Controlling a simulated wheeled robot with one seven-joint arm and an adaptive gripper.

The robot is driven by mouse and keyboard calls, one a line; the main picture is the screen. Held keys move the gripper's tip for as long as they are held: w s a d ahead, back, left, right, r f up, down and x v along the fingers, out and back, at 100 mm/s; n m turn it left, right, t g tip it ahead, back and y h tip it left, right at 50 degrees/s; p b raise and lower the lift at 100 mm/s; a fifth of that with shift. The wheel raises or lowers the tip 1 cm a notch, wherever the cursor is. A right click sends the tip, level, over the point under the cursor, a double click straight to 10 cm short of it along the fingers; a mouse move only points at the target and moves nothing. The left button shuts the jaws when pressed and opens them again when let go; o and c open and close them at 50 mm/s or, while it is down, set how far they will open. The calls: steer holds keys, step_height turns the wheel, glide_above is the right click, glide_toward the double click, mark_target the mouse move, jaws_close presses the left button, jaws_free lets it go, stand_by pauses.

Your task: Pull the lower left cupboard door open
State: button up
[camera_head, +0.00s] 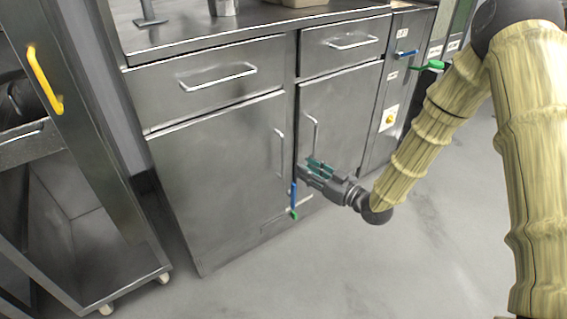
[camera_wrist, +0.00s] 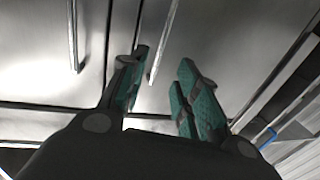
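The lower left cupboard door (camera_head: 215,175) is a flat steel panel below the left drawer and looks shut. Its upright bar handle (camera_head: 279,152) is near its right edge. The right cupboard door (camera_head: 345,120) also looks shut, with its bar handle (camera_head: 313,133) near its left edge. My gripper (camera_head: 313,168) is low in front of the right door, close to the lower end of that handle. In the wrist view my gripper's fingers (camera_wrist: 162,92) are apart, and a bar handle (camera_wrist: 162,45) shows between their tips. Another bar handle (camera_wrist: 73,38) is left of them. I cannot tell any contact.
A left drawer (camera_head: 205,85) and a right drawer (camera_head: 340,45) are above the doors. A wheeled steel unit with a yellow handle (camera_head: 45,80) stands on the left. A small blue and green piece (camera_head: 293,198) is below the gripper. Grey floor (camera_head: 400,260) in front is clear.

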mark_target(283, 154)
steer(key=shift+b+x, duration=1.8)
steer(key=shift+x, duration=3.7)
steer(key=shift+r, duration=0.1)
jaws_close()
